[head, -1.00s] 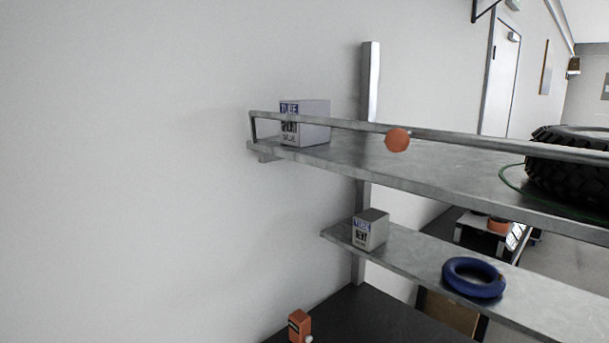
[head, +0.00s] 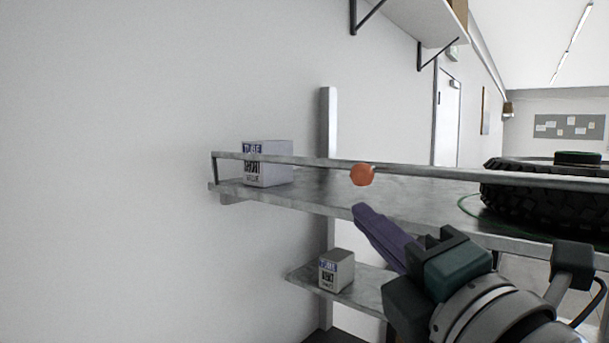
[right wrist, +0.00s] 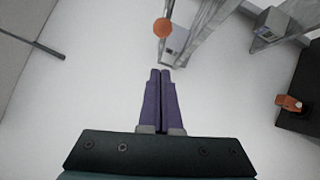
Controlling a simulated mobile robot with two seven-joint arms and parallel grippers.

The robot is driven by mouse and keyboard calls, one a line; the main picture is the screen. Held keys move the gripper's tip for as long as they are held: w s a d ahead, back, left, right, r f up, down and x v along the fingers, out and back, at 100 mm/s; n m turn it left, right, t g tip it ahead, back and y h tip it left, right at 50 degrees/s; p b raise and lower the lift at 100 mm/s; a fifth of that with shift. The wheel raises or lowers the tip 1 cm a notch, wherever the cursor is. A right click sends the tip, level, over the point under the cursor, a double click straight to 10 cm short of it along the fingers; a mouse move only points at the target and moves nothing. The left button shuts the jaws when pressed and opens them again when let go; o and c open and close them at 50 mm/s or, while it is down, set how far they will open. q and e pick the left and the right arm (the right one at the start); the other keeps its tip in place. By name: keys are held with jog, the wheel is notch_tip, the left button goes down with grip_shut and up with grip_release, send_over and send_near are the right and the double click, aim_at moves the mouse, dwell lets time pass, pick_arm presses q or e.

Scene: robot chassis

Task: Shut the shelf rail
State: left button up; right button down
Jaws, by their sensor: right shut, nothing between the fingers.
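The shelf rail (head: 310,164) is a grey metal bar along the front of the upper shelf (head: 335,195), standing above the shelf's surface. An orange round knob (head: 362,175) sits on the rail; it also shows in the right wrist view (right wrist: 163,28). My right gripper (head: 358,209) has purple fingers and is shut and empty. Its tips are just below the knob in the head view, apart from it. In the right wrist view the closed fingertips (right wrist: 160,70) point toward the knob with a gap between. My left gripper is not in view.
A tube box (head: 267,165) stands behind the rail at the shelf's left end. A black tyre (head: 545,195) lies on the shelf at right. A smaller box (head: 337,270) stands on the lower shelf (head: 368,290). The space left of the shelves is clear.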

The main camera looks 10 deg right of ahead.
aim_at(362, 176)
jog(key=w+d+r+p, duration=0.1)
jog(key=w+d+r, duration=0.1)
jog(key=w, duration=0.3)
jog(key=shift+w+p, duration=0.4)
jog(key=p, duration=0.1)
jog(key=r+m+p, duration=0.1)
jog(key=p, duration=0.1)
jog(key=d+r+p, duration=0.1)
jog(key=shift+w+m+g+h, duration=0.25)
jog(key=shift+m+g+h, duration=0.05)
jog(key=shift+w+f+m+p, duration=0.1)
jog(key=shift+f+m+p, duration=0.15)
jog(key=shift+p, duration=0.25)
jog(key=shift+f, duration=0.1)
